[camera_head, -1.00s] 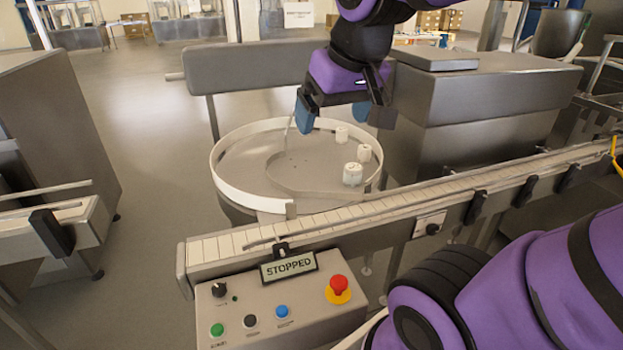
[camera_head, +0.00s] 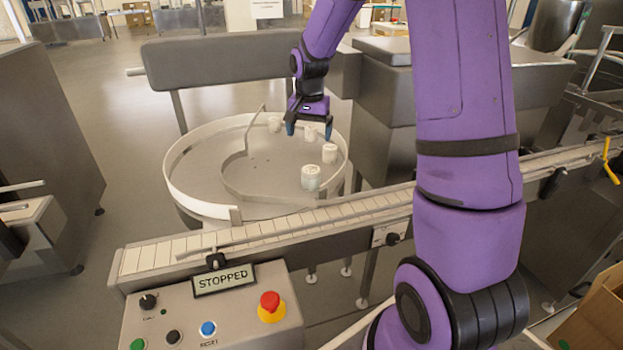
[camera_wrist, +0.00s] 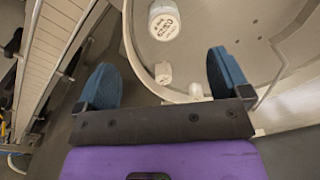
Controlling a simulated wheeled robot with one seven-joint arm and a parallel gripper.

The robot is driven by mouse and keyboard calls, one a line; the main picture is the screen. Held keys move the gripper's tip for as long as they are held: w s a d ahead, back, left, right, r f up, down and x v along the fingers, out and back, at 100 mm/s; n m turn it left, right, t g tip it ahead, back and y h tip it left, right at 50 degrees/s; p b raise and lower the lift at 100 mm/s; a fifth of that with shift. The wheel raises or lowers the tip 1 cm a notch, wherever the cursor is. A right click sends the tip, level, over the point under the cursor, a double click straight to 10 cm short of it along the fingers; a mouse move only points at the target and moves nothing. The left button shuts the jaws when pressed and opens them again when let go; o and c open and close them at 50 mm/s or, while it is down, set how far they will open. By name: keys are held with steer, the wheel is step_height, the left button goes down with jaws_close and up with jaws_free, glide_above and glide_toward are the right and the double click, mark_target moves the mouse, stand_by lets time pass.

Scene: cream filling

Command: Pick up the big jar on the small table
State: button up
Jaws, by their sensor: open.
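The big jar (camera_head: 311,177) is white and stands upright near the front right of the round grey table (camera_head: 205,205). It looks larger than the other white jars there. In the wrist view the big jar (camera_wrist: 163,22) is at the top, with dark print on its lid. My gripper (camera_head: 310,129) is open and points down over the table's back right edge, apart from the big jar. In the wrist view my gripper's blue fingers (camera_wrist: 167,76) are spread wide, and the big jar lies beyond them. Nothing is held.
Several smaller white jars stand along the right rim, one (camera_head: 329,152) close behind the big jar. A raised rim and a curved inner rail (camera_head: 228,180) bound the table. A conveyor (camera_head: 265,230) runs along its front. A grey machine (camera_head: 385,120) stands to the right.

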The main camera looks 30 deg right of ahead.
steer(key=m, duration=0.1)
glide_above(311, 170)
steer(key=shift+g, duration=0.4)
steer(key=f, duration=0.7)
steer(key=shift+s, duration=0.2)
steer(key=shift+m, duration=0.3)
step_height(311, 170, down, 6)
steer(key=shift+r, duration=0.2)
steer(key=shift+w+f, duration=0.2)
steer(key=shift+f, duration=2.45)
steer(key=c, duration=1.1)
